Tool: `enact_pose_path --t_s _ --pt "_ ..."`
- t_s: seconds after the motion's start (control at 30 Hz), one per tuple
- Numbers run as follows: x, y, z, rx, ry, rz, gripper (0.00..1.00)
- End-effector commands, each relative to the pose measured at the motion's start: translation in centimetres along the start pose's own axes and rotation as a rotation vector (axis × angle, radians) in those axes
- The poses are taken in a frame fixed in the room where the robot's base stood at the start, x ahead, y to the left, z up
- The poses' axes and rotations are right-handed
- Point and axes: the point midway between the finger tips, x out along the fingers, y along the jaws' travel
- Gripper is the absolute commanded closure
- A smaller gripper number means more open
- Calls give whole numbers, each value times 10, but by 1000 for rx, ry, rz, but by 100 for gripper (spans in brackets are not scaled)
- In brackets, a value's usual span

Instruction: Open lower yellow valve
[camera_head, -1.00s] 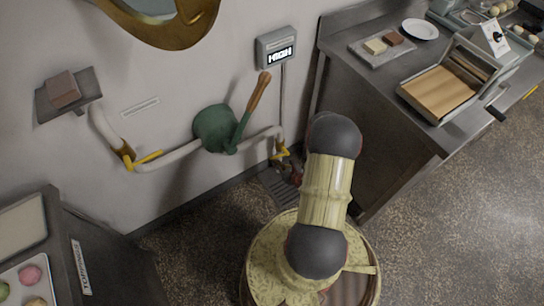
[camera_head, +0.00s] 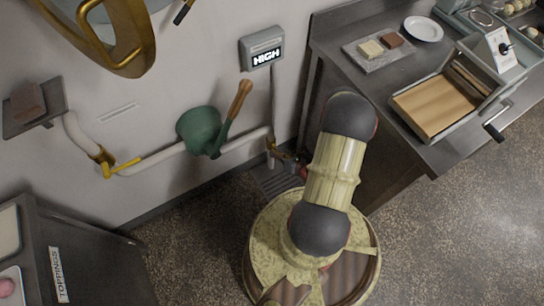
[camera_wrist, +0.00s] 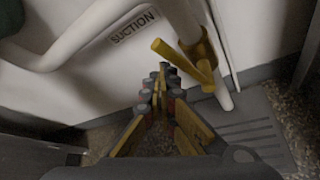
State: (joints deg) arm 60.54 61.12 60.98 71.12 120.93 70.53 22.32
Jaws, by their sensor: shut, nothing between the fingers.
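The lower yellow valve (camera_wrist: 197,49) sits low on the white pipe near the wall in the wrist view, with its yellow handle (camera_wrist: 174,56) sticking out to the left. In the head view the valve (camera_head: 272,147) shows only small, beside my arm. My gripper (camera_wrist: 165,70) is shut and empty. Its fingertips appear just left of and below the handle in the wrist view; I cannot tell whether they touch it. In the head view my arm hides most of the gripper. Another yellow valve (camera_head: 106,160) is on the left bend of the pipe.
A floor grate (camera_wrist: 240,132) lies below the pipe's open end. A green funnel-like piece with a wooden handle (camera_head: 200,128) is on the pipe. A wall display (camera_head: 262,47) reads HIGH. A steel counter (camera_head: 425,150) stands right and a toppings cabinet (camera_head: 90,250) left.

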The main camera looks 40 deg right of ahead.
Motion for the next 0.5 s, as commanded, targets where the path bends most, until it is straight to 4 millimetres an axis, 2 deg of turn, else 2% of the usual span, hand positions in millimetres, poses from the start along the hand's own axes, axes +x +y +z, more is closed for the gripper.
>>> enact_pose_path --t_s 0.2,0.5 --pt "-5 -9 11 -2 -2 -2 100" --pt "-9 -16 16 -1 -2 -2 100"
